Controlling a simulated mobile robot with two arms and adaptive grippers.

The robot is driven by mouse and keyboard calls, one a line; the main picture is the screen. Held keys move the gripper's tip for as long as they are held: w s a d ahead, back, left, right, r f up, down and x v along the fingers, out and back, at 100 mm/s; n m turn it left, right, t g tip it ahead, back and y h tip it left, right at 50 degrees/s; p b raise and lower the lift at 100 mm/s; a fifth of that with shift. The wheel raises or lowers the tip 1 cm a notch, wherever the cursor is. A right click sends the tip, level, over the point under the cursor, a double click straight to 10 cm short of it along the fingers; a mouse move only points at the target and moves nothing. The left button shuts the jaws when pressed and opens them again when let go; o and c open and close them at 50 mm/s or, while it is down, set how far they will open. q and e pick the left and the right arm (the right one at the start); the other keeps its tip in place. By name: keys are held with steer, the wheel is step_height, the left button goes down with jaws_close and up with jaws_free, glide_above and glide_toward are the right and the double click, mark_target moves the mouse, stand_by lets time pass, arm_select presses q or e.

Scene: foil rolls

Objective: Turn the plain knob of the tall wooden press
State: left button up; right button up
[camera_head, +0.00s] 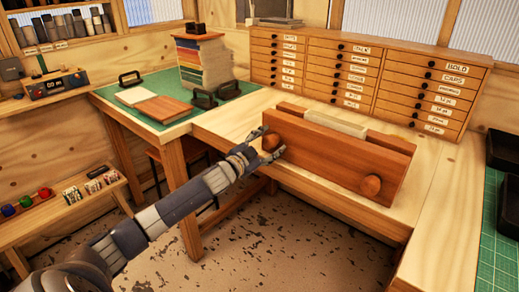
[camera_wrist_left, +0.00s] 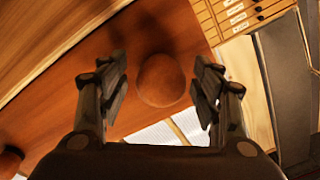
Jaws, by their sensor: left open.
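The wooden press (camera_head: 335,160) stands on the pale bench, its reddish-brown front board facing me. It has two round wooden knobs: a left knob (camera_head: 271,142) and a right knob (camera_head: 370,186). Both look plain at this size. My left gripper (camera_head: 268,153) is open at the left knob. In the left wrist view, that knob (camera_wrist_left: 160,80) sits between the spread fingers (camera_wrist_left: 162,65), with visible gaps on both sides. The other knob (camera_wrist_left: 10,162) shows dark at the lower left there. My right gripper is in neither view.
A cabinet of small labelled drawers (camera_head: 345,72) stands behind the press. A green mat (camera_head: 125,99) to the left holds boards, black-handled tools (camera_head: 203,100) and a paper stack (camera_head: 203,65). Another green mat (camera_head: 500,240) and black trays (camera_head: 507,190) are at the right.

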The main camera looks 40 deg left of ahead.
arm_select(q)
steer(key=s, duration=1.1)
steer(key=shift+s+a, duration=0.35)
steer(key=s+a+f+n+g+y, duration=0.1)
steer(key=s+a+f+n+g, duration=0.15)
steer(key=f, duration=0.65)
steer(key=s+a+f+n+g+y, duration=0.1)
steer(key=a+f+y, duration=0.15)
steer(key=f, duration=0.75)
steer(key=s+d+f+n+g, duration=0.1)
steer(key=s+f+g, duration=0.1)
steer(key=s+f, duration=0.35)
steer(key=s+f+g, duration=0.1)
steer(key=s+f, duration=0.1)
steer(key=f, duration=0.7)
steer(key=s+d+f+n+g, duration=0.1)
steer(key=s+f+g, duration=0.15)
steer(key=f, duration=0.55)
steer(key=s+d+f+g, duration=0.2)
steer(key=s+d+f, duration=0.5)
steer(key=s, duration=0.5)
steer(key=s+d+f+g+h, duration=0.1)
steer(key=s+d+f+g, duration=0.2)
steer(key=s+d+f, duration=0.5)
steer(key=s+d+f+g+h, duration=0.1)
steer(key=s+d+f+g, duration=0.2)
steer(key=s+d+f, duration=0.5)
steer(key=s, duration=0.8)
steer(key=shift+f, duration=0.4)
